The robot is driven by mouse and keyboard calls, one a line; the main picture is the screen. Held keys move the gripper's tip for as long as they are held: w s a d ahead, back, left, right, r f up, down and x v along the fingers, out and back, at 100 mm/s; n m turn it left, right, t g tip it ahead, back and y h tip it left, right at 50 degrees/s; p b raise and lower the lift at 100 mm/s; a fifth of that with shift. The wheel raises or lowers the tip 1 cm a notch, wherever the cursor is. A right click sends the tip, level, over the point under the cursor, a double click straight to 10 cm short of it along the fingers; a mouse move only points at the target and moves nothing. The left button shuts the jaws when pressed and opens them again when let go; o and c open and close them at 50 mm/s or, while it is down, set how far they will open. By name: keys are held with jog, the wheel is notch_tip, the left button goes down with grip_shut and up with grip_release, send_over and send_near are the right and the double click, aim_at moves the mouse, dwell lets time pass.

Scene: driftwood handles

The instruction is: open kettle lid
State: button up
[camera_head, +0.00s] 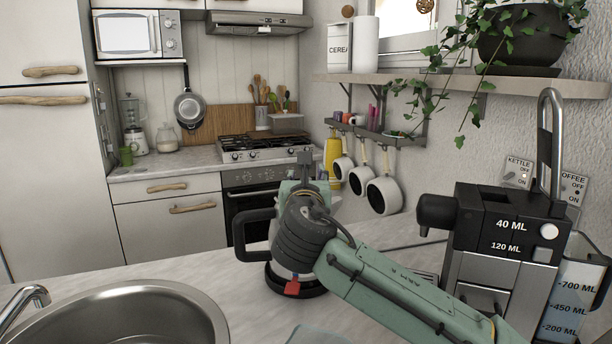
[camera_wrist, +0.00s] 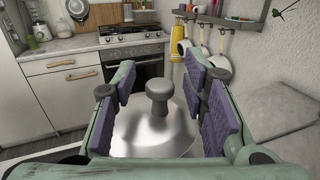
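The kettle stands on the counter in the head view, mostly hidden behind my arm. Its black handle (camera_head: 252,236) sticks out to the left, and a red switch (camera_head: 292,288) shows at its base. In the wrist view, its shiny metal lid (camera_wrist: 150,132) has a grey knob (camera_wrist: 159,90) on top. The lid looks seated on the kettle. My gripper (camera_wrist: 160,78) is open, with purple pads on both sides of the knob and visible gaps between.
A coffee machine (camera_head: 505,235) stands on the right, beside a measuring jug (camera_head: 578,290). A steel sink (camera_head: 130,318) is at the front left. Pans (camera_head: 383,195) hang under the wall shelf. Bare counter lies between sink and kettle.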

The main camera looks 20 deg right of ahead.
jog(key=shift+c, duration=0.6)
grip_shut()
